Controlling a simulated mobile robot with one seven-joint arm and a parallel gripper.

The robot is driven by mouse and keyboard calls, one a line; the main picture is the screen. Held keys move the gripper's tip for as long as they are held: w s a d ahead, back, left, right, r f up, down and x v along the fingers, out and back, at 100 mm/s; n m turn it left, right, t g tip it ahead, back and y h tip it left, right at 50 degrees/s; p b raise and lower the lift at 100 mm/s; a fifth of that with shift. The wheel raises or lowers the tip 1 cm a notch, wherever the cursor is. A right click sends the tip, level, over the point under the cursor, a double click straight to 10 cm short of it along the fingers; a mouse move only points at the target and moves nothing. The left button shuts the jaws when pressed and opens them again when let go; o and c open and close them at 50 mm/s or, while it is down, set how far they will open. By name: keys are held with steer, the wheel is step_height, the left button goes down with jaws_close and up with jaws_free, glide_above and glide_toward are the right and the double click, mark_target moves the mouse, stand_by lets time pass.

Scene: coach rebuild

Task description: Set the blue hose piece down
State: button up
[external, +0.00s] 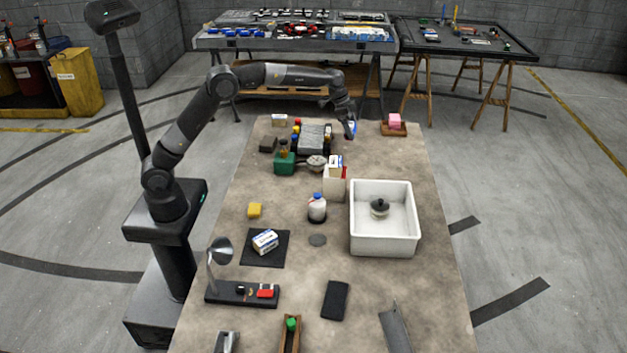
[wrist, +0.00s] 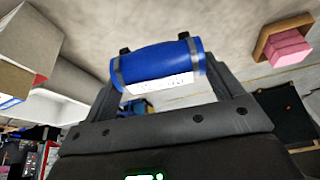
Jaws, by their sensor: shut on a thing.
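The blue hose piece (wrist: 158,64) is a short, thick blue tube with grey bands near its ends and a white label. My gripper (wrist: 165,68) is shut on it, with a finger at each end in the wrist view. In the external view my gripper (external: 350,131) is at the far part of the table (external: 280,230), and a bit of the blue hose piece (external: 353,125) shows there. I cannot tell whether it touches the tabletop.
A pink block on a wooden tray (external: 393,131) stands to the right of my gripper. Left are a grey engine-like part (external: 312,138) and a green box (external: 284,166). Nearer are a white-and-beige carton (external: 335,185) and a white basin (external: 384,247). Bare tabletop lies between gripper and tray.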

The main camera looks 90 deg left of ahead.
mark_target(352, 127)
steer(key=r, duration=0.2)
steer(key=d+r, duration=0.1)
steer(key=r, duration=0.1)
steer(key=shift+w, duration=0.1)
steer(key=s+d+m+h, duration=0.15)
steer(key=d+m, duration=0.25)
steer(key=d, duration=3.1)
steer(key=s+d+m, duration=0.1)
steer(key=s+d, duration=0.5)
steer(key=d, duration=0.3)
steer(key=s+d+m+g+h, duration=0.1)
steer(key=s+d, duration=0.5)
steer(key=d, duration=0.3)
steer(key=s+d+m, duration=0.1)
steer(key=s+d, duration=0.5)
steer(key=d, duration=0.3)
steer(key=w+a+f, duration=0.2)
steer(key=w+f, duration=0.1)
steer(key=f, duration=0.1)
steer(key=w+a+f, duration=0.3)
steer(key=f, duration=0.1)
steer(key=w+a+f, duration=0.2)
steer(key=w+f, duration=0.1)
steer(key=shift+w+a+f, duration=0.15)
steer(key=shift+w+f, duration=0.1)
steer(key=shift+f, duration=0.15)
steer(key=shift+w+a+f, duration=0.2)
steer(key=shift+w+f, duration=0.1)
steer(key=shift+f, duration=1.9)
